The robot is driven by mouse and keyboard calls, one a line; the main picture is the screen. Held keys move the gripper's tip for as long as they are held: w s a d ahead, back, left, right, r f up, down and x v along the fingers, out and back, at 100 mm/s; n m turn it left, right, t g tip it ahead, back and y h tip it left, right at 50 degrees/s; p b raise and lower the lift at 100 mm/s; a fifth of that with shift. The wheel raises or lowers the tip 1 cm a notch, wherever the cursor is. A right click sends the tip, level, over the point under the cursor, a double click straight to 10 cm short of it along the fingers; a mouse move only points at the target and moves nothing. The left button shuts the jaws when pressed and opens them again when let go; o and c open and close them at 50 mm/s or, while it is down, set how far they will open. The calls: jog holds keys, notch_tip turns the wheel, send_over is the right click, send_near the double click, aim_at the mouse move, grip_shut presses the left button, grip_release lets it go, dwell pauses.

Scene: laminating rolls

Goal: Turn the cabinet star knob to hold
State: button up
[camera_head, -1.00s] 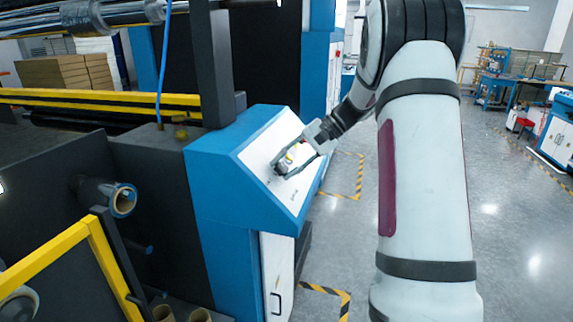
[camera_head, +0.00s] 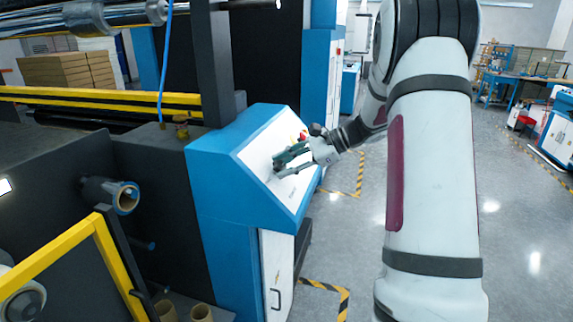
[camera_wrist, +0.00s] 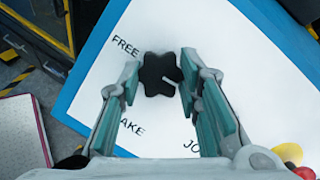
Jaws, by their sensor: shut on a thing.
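The black star knob (camera_wrist: 158,75) sits on the white sloped panel (camera_wrist: 75,105) of the blue cabinet (camera_head: 215,165). In the wrist view my gripper (camera_wrist: 161,68) has one finger on each side of the knob and is shut on it. The lettering FREE (camera_wrist: 126,47) is at the knob's upper left, with partly hidden letters reading AKE at lower left and JO at lower right. No hold label is readable. In the head view my gripper (camera_head: 277,167) reaches the panel from the right, and its fingers hide the knob.
Red and yellow buttons (camera_wrist: 290,155) are on the panel beside my gripper. A yellow guard rail (camera_head: 60,250) and a roll core (camera_head: 126,198) are at the left. Open grey floor with striped markings (camera_head: 345,300) lies right of the cabinet.

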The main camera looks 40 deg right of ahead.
jog(key=shift+m, duration=0.7)
jog(key=o, duration=1.1)
jog(key=shift+o, duration=0.2)
jog(key=v, duration=1.2)
jog(key=shift+s, duration=0.25)
jog(key=shift+a, duration=0.2)
